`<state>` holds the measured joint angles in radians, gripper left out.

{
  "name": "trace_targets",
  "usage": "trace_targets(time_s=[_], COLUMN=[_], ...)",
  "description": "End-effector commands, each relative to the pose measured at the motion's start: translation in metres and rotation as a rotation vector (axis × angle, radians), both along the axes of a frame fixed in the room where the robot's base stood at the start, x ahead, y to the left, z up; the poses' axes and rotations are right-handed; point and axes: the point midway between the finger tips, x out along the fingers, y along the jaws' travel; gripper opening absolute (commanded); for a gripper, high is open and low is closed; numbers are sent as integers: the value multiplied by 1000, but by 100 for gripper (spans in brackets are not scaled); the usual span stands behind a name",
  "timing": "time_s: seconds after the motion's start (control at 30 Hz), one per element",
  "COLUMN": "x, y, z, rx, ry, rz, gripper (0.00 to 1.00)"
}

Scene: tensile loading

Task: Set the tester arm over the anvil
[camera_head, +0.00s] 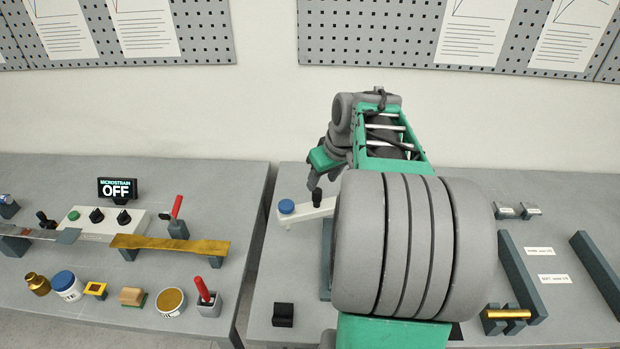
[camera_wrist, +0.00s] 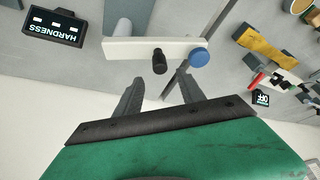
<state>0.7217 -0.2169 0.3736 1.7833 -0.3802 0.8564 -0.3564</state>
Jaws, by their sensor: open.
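The tester arm (camera_head: 303,212) is a white beam with a blue round cap and a black upright knob (camera_head: 317,197), on the right-hand bench. In the wrist view the white beam (camera_wrist: 128,48) runs across the top, with the black knob (camera_wrist: 159,62) near the blue cap (camera_wrist: 198,57). My gripper (camera_head: 320,182) is open and empty, close above the knob. In the wrist view the knob shows beyond and between the fingertips (camera_wrist: 160,88), apparently not touching. A light grey cylinder (camera_wrist: 122,28) shows beside the beam; I cannot tell whether it is the anvil. My arm hides much of the tester.
A HARDNESS display (camera_wrist: 55,28) stands near the tester. A black block (camera_head: 283,314) sits at the bench's front left. Dark rails (camera_head: 522,278) and a brass bar (camera_head: 507,313) lie at right. The left bench holds a MICROSTRAIN display (camera_head: 117,188) and several small items.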

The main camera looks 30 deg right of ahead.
Motion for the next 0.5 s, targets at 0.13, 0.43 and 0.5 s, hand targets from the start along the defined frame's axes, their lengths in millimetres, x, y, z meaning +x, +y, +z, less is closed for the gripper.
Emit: trace_targets(time_s=[0.13,0.43,0.5], x=[10,26,26], y=[1,0,0], z=[-32,-65,-64], rx=[1,-2,-1], ry=[1,0,-1], rz=[1,-1,-2], gripper=[46,46,46])
